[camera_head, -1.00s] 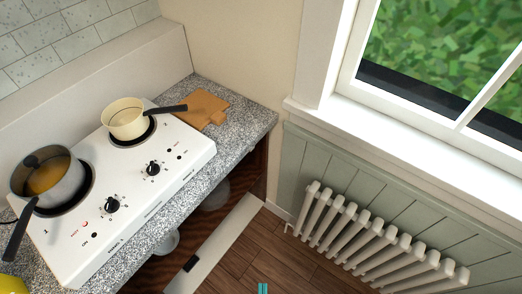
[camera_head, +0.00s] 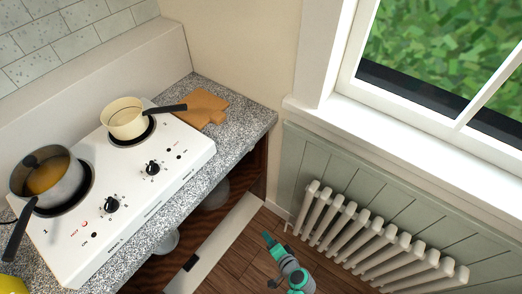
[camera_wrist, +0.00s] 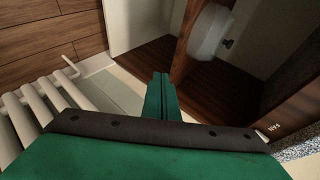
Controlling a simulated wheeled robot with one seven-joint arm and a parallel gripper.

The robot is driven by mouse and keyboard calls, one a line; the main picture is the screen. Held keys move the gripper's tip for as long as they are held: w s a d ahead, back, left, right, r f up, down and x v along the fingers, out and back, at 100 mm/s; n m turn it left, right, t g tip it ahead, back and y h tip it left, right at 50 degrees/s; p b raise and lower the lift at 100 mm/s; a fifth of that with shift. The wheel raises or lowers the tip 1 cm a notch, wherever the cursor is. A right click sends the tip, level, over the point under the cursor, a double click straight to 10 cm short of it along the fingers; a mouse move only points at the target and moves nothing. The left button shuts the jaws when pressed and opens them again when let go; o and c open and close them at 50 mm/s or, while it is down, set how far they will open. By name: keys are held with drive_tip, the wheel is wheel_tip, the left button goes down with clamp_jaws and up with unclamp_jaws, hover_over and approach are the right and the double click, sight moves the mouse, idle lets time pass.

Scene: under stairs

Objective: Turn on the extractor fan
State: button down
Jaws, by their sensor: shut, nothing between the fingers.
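My gripper (camera_head: 267,237) is in the head view at the bottom centre, low over the wooden floor between the counter and the radiator. In the wrist view, its two green fingers (camera_wrist: 160,84) are together, with nothing between them. They point towards the open space under the counter and touch nothing that I can see.
A white hob (camera_head: 135,190) with two knobs carries a grey pot (camera_head: 62,180) and a cream pan (camera_head: 123,117). A wooden board (camera_head: 203,107) lies on the granite counter. A white radiator (camera_head: 375,240) stands under the window. Pale round vessels (camera_head: 166,242) sit below the counter.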

drive_tip(key=w+d+r+t+y, duration=0.1)
drive_tip(key=w+d+r+y, duration=0.3)
drive_tip(key=w+r, duration=0.7)
drive_tip(key=w+d+r+n+y, duration=0.1)
drive_tip(key=w+d+r+y, duration=0.1)
drive_tip(key=r, duration=0.4)
drive_tip(key=w+d+r+n+y, duration=0.1)
drive_tip(key=w+d+r+y, duration=0.1)
drive_tip(key=r, duration=0.4)
drive_tip(key=w+y, duration=0.1)
drive_tip(key=y, duration=0.1)
drive_tip(key=shift+w+d+r+t+y, duration=0.25)
drive_tip(key=shift+t+y, duration=0.05)
drive_tip(key=shift+t, duration=0.1)
drive_tip(key=x, duration=1.4)
